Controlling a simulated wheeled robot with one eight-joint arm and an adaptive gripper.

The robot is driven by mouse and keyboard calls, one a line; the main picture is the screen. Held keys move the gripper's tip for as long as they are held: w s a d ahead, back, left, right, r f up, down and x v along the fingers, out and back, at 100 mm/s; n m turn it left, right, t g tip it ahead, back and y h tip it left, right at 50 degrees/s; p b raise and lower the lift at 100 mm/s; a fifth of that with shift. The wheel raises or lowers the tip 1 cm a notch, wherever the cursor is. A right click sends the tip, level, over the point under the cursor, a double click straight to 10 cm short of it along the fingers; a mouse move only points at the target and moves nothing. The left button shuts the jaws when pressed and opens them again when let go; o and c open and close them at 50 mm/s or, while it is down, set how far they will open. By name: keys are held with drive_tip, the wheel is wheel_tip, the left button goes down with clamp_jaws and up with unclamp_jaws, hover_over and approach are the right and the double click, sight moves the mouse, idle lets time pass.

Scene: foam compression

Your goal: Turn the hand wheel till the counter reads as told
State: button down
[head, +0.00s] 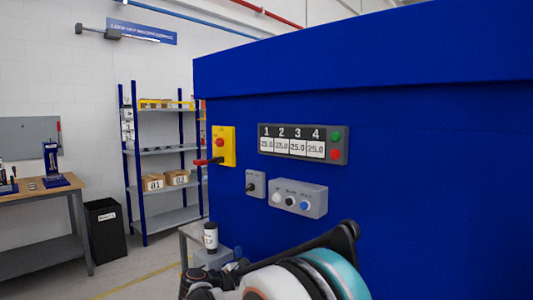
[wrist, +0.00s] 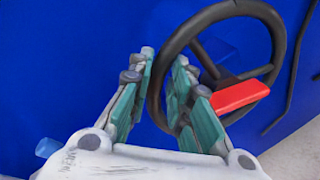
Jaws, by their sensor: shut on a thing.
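The black hand wheel (wrist: 277,27) stands in front of the blue machine side in the wrist view. My gripper (wrist: 164,60) is shut on the left part of its rim, with a green-padded finger on each side. A red block (wrist: 242,95) sits inside the wheel near its middle; I can read no figures on it. In the head view, a grey panel (head: 303,143) numbered 1 to 4 has white displays that seem to read 25.0; the second is less clear. The wheel and my gripper cannot be made out in the head view.
The blue machine (head: 430,190) fills the right of the head view. A yellow switch plate (head: 222,146), a small grey switch box (head: 256,184) and a grey button box (head: 299,198) are on it. Shelves (head: 165,150) and a bench (head: 40,188) are at left.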

drive_tip(key=shift+w+a+r, duration=0.15)
drive_tip(key=shift+w+a, duration=0.1)
drive_tip(key=shift+a, duration=0.05)
drive_tip(key=shift+w+a+f+n+h, duration=0.2)
drive_tip(key=shift+w+a+f+n, duration=0.1)
drive_tip(key=shift+f+n, duration=0.25)
drive_tip(key=shift+w+a+f+n+h, duration=0.2)
drive_tip(key=shift+a+f+n, duration=0.1)
drive_tip(key=shift+n, duration=0.45)
drive_tip(key=c, duration=1)
unclamp_jaws()
drive_tip(key=shift+a+f, duration=0.1)
drive_tip(key=shift+f, duration=0.1)
drive_tip(key=o, duration=0.4)
drive_tip(key=shift+s, duration=0.2)
drive_tip(key=shift+s+a, duration=0.85)
drive_tip(key=shift+s, duration=0.3)
drive_tip(key=shift+s+a, duration=0.8)
drive_tip(key=shift+s, duration=0.3)
